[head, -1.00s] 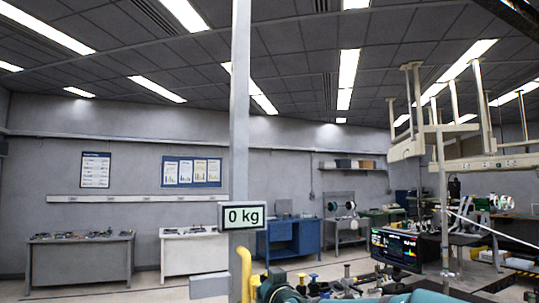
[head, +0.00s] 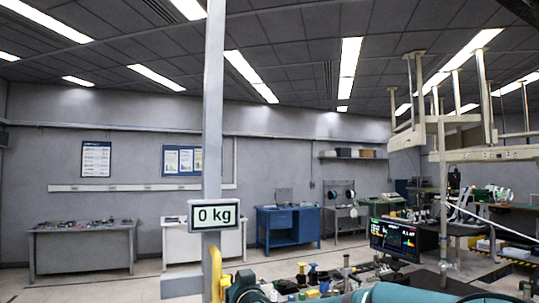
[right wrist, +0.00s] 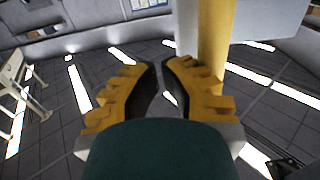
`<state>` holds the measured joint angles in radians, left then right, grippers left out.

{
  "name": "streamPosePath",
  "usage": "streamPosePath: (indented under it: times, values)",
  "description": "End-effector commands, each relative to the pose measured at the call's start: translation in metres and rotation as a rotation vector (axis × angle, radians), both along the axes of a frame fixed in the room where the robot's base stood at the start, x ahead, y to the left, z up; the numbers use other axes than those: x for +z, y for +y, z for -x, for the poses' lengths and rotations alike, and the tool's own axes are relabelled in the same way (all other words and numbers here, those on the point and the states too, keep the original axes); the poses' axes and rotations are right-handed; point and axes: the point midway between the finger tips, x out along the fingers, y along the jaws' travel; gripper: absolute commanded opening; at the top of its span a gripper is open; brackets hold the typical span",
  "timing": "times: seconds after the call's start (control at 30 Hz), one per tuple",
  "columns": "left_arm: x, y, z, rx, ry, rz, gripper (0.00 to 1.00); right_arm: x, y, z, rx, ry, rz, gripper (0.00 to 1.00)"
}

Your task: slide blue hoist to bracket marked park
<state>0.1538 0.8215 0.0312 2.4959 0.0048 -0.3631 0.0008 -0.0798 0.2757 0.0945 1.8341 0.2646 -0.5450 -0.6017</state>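No blue hoist and no bracket marked park can be made out in either view. A grey post (head: 212,120) with a sign reading 0 kg (head: 215,215) stands close in front of me in the head view. A yellow upright piece (head: 216,275) shows at its foot. In the right wrist view my right gripper (right wrist: 161,66) has two yellow fingers with dark pads. Their tips are a little apart and nothing is held between them. A yellow bar (right wrist: 216,45) stands beyond the right finger. My left gripper is not in view.
Small fittings and a monitor (head: 394,240) are at the lower right. A blue workbench (head: 287,226) and a grey table (head: 82,250) stand by the back wall. Floor is clear at the left.

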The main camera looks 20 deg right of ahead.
Motion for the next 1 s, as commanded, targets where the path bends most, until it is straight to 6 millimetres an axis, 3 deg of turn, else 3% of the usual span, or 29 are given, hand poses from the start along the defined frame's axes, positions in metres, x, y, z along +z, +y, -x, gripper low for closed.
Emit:
streamPosePath:
  times: [0.27,1.0]
  values:
    - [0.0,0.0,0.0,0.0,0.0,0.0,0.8,-0.001,0.001,0.0,-0.001,0.001,0.0,0.0]
    - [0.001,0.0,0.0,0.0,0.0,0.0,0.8,-0.001,0.06,0.002,0.002,0.001,0.001,0.0]
